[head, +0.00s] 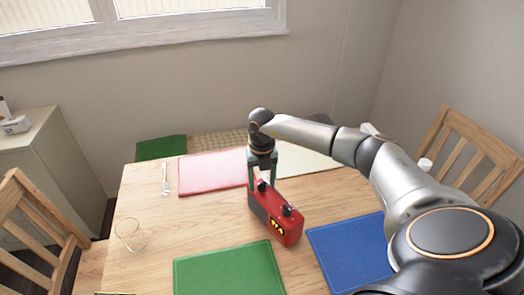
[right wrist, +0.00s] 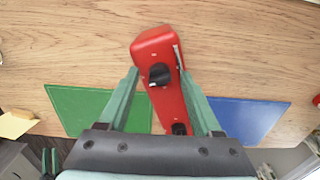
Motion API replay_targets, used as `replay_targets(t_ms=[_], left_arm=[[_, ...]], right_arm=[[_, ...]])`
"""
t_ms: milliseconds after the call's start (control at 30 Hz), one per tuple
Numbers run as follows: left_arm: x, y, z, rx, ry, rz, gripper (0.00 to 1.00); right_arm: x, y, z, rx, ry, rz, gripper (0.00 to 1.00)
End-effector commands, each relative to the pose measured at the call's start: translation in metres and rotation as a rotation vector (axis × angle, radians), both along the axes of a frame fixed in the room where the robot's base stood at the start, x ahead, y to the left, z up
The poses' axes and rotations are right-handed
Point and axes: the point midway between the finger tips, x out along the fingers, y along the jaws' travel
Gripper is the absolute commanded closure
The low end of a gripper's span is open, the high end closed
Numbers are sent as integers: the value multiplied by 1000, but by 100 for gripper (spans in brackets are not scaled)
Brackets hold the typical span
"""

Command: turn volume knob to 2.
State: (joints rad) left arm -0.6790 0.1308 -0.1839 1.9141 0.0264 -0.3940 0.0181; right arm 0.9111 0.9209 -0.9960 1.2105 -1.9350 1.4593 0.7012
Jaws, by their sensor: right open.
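A red radio (head: 290,231) with a dark grey side and a small panel with yellow marks stands on the wooden table. Two black knobs are on its top: a far knob (head: 262,185) and a near knob (head: 287,210). My right gripper (head: 263,186) points down over the far end of the radio, its fingers apart on either side of the far knob. In the right wrist view the red radio (right wrist: 153,45) lies between the open fingers, with one knob (right wrist: 160,74) between the tips and the other (right wrist: 180,128) nearer the palm. The knob settings are too small to read.
A green mat (head: 230,270), a blue mat (head: 350,252) and a red mat (head: 212,168) lie around the radio. A glass (head: 130,235) and a fork (head: 165,179) are at the left. Wooden chairs stand at both sides.

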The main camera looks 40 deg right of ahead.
Motion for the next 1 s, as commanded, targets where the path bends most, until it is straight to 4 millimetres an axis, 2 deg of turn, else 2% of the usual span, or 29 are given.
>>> replay_targets(t_ms=[167,600,800,1000], left_arm=[[0,0,-1,0,0,0,50],[0,0,-10,0,0,0,50],[0,0,-11,0,0,0,50],[0,0,-11,1,0,-1,50]], right_arm=[[1,-1,15,0,-4,0,34],[1,0,103,0,-4,0,34],[0,0,122,0,-1,-1,34],[0,0,126,0,0,-1,34]])
